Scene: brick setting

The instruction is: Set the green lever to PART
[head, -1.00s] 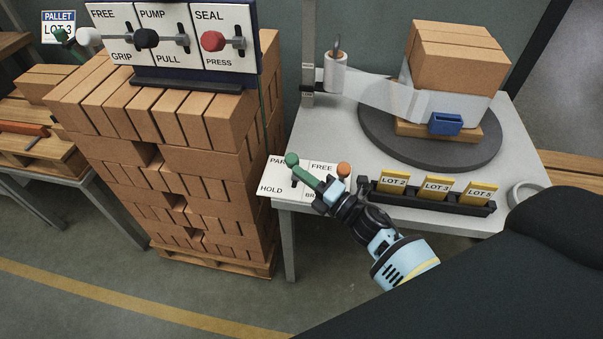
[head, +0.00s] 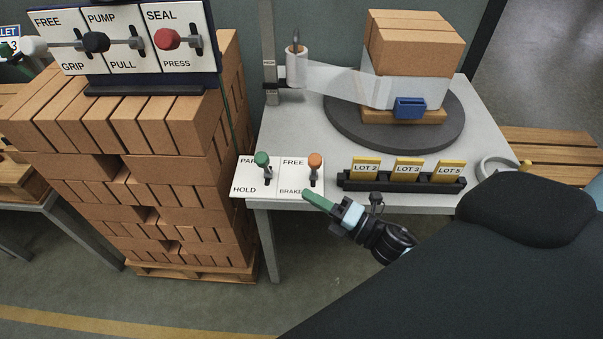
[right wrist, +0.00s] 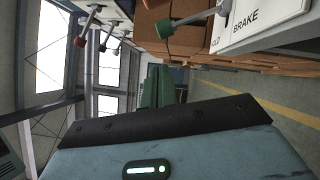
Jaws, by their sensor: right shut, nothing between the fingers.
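The green lever (head: 262,160) stands on a white plate (head: 243,180) marked PART and HOLD at the table's front left corner. Its knob sits at the upper end, over the PART lettering and away from HOLD. In the right wrist view the green knob (right wrist: 166,29) shows at the top. My right gripper (head: 307,194) is shut and empty, with green fingers. It is apart from the green lever, to its lower right, in front of the BRAKE label. The left gripper is not in view.
An orange-knobbed lever (head: 315,161) marked FREE and BRAKE stands just right of the green one. A black rack (head: 400,184) of lot cards lies further right. Behind is a turntable (head: 355,135) with wrapped bricks. A tall brick stack (head: 190,175) stands left of the table.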

